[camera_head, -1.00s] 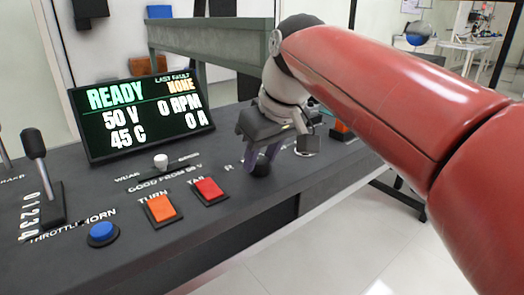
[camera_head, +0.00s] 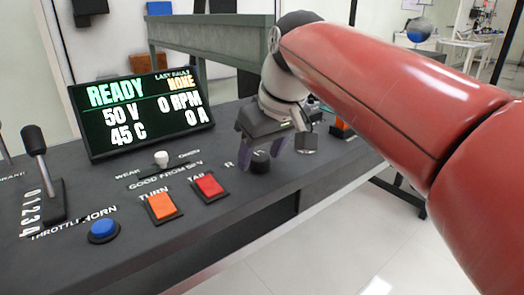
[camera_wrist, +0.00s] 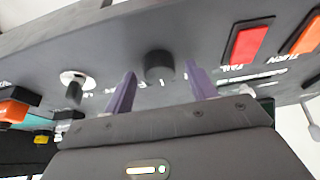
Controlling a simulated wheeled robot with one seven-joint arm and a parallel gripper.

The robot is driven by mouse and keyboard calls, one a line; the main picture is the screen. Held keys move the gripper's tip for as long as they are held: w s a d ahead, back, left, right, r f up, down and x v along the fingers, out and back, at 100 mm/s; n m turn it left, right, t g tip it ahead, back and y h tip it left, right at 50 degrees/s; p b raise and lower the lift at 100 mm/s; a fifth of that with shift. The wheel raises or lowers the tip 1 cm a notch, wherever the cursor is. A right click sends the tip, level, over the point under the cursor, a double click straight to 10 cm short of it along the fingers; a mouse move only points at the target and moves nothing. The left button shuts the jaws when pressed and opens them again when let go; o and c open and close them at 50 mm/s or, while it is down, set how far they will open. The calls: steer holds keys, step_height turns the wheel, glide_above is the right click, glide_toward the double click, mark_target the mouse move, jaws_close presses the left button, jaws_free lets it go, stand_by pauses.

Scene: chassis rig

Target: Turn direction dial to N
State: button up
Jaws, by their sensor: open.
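The direction dial (camera_head: 260,161) is a short round black knob on the dark console, right of the red TAIL button. It also shows in the wrist view (camera_wrist: 159,66), at the upper middle. A white R is printed left of it in the head view; the other marks around it are too small or hidden to read, and I cannot tell where it points. My gripper (camera_head: 260,148) is open above and behind the dial, with its purple fingers apart. In the wrist view my gripper (camera_wrist: 160,72) has one finger on each side of the dial, with gaps between.
The red TAIL button (camera_head: 209,187) and orange TURN button (camera_head: 162,207) lie left of the dial. A display (camera_head: 142,113) reading READY stands behind them. A metal key-like knob (camera_wrist: 75,85) is on the dial's other side. A throttle lever (camera_head: 38,165) stands far left.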

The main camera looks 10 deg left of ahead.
steer(key=p+v, duration=0.1)
steer(key=v, duration=0.6)
steer(key=shift+r, duration=0.35)
steer(key=shift+s+d, duration=0.1)
steer(key=shift+d, duration=0.05)
